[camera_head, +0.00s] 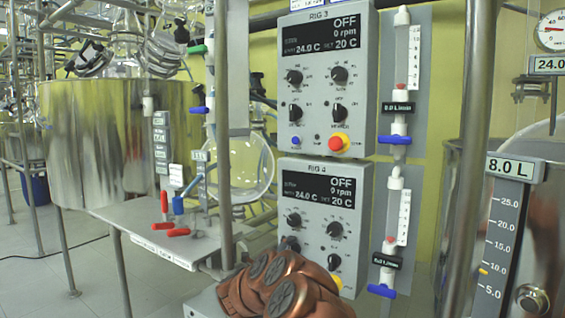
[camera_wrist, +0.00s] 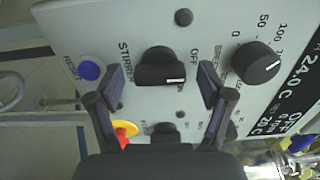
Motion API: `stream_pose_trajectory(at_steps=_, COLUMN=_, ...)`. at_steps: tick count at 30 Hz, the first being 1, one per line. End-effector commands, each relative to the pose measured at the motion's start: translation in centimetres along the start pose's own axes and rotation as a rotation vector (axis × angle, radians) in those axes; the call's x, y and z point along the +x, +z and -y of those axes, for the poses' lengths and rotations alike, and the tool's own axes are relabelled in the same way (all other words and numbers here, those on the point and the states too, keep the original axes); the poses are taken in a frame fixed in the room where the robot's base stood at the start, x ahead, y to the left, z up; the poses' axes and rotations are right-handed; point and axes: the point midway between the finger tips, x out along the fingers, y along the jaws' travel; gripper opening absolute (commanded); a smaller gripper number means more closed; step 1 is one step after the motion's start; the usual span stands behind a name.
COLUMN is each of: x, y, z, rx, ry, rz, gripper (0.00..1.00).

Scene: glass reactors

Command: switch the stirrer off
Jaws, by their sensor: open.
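In the wrist view, my gripper (camera_wrist: 162,93) is open. Its two dark fingers stand either side of the black stirrer knob (camera_wrist: 158,65), with a visible gap on both sides. The knob has a short white mark, and the words STIRRER and OFF are printed beside it. In the head view, the RIG 4 panel (camera_head: 312,208) shows OFF, 0 rpm, 24.0 C and 20 C. My copper-coloured arm covers the lower part of this panel, and my fingers are hidden there. I cannot tell whether the fingers touch the panel face.
The wrist view shows a blue reset button (camera_wrist: 89,70), a yellow-red stop button (camera_wrist: 125,131) and another knob (camera_wrist: 256,62) near the fingers. The RIG 3 panel (camera_head: 322,90) hangs above. A blue-handled valve (camera_head: 382,290) is to the right, and a metal post (camera_head: 466,170) stands beyond it.

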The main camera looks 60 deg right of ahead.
Motion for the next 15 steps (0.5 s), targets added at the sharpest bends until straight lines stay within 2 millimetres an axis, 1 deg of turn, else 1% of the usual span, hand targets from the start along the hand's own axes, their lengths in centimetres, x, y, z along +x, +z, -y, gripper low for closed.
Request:
stream_pose_trajectory(at_steps=1, x=-0.01, y=-0.01, z=-0.39, rx=0.027, ry=-0.001, rz=0.000, gripper=0.79)
stream_pose_trajectory(at_steps=3, x=-0.01, y=-0.02, z=-0.48, rx=0.075, ry=-0.001, rz=0.000, gripper=0.79)
stream_pose_trajectory(at_steps=15, x=-0.03, y=-0.03, z=-0.64, rx=0.415, ry=-0.002, rz=-0.001, gripper=0.79)
